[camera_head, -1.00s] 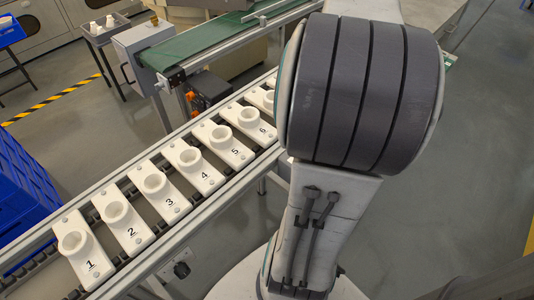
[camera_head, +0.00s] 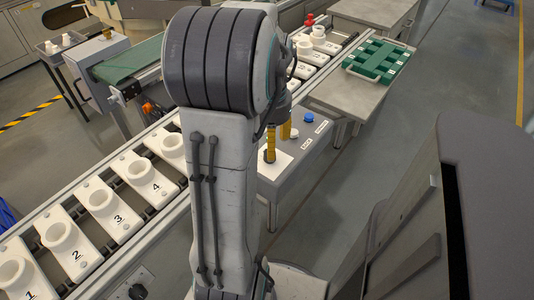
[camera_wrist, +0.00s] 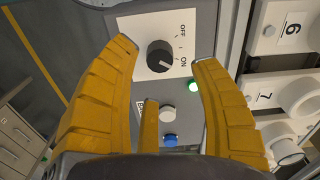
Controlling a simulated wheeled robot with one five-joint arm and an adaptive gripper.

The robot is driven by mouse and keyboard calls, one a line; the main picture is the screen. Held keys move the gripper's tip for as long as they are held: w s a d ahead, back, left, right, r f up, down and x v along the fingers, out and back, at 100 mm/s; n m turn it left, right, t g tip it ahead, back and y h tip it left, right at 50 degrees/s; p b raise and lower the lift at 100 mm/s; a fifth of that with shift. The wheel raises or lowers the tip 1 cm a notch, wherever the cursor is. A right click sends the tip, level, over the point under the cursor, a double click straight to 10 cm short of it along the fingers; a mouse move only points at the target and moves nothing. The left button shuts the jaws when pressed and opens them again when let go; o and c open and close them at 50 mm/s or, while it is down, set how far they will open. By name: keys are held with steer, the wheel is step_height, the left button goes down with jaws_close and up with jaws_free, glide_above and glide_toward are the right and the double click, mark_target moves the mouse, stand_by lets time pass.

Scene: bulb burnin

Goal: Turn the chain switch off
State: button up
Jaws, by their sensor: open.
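The chain switch is a round black knob (camera_wrist: 160,55) on a white plate (camera_wrist: 143,24) marked OFF and ON. A pale mark on the knob appears to point toward ON. In the wrist view my gripper (camera_wrist: 167,56) is open, with its yellow fingers on either side of the knob in the picture. I cannot tell whether they touch it. In the head view the white plate (camera_head: 282,161) lies on the grey control box, and my yellow fingers are above it. The knob is hidden there by my gripper.
A green lamp (camera_wrist: 194,85) glows beside the plate. A white button (camera_wrist: 167,112) and a blue button (camera_wrist: 169,140) sit farther along the box. The conveyor with numbered white holders (camera_head: 102,200) runs alongside. A green tray (camera_head: 378,60) rests on a table behind.

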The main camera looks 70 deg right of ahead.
steer(key=shift+f+b, duration=0.4)
steer(key=shift+f, duration=1.65)
steer(key=shift+c, duration=0.2)
jaws_close()
